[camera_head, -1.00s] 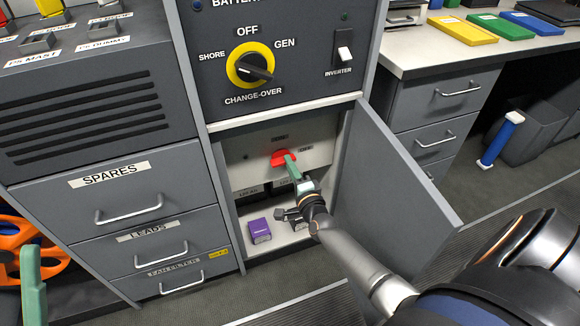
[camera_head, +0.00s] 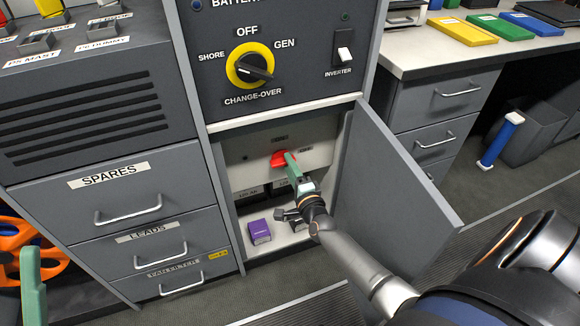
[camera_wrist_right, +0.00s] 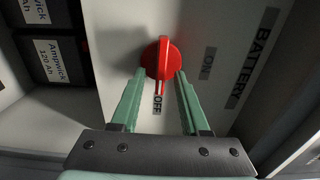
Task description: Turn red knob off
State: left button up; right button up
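The red knob (camera_head: 280,158) is on the pale panel inside the open lower cabinet. In the right wrist view, the red knob (camera_wrist_right: 162,58) has its raised grip in line with the OFF label (camera_wrist_right: 157,114); the ON label (camera_wrist_right: 207,63) is to the right. My right gripper (camera_wrist_right: 161,76) is open, its green fingertips on either side of the knob's lower part with gaps beside the narrow grip. In the head view, my right gripper (camera_head: 289,156) partly covers the knob. My left gripper (camera_head: 32,262) shows only as a green finger at the lower left edge.
The open cabinet door (camera_head: 390,185) stands close to the right of my right arm. A purple box (camera_head: 259,231) sits on the cabinet floor below the knob. Dark batteries (camera_wrist_right: 55,60) stand left of the panel in the wrist view. The yellow change-over switch (camera_head: 250,65) is above.

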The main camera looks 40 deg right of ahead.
jog(key=p+v, duration=0.3)
jog(key=v, duration=0.9)
jog(key=shift+s+p, duration=0.25)
jog(key=shift+p, duration=0.15)
jog(key=shift+a+r, duration=0.1)
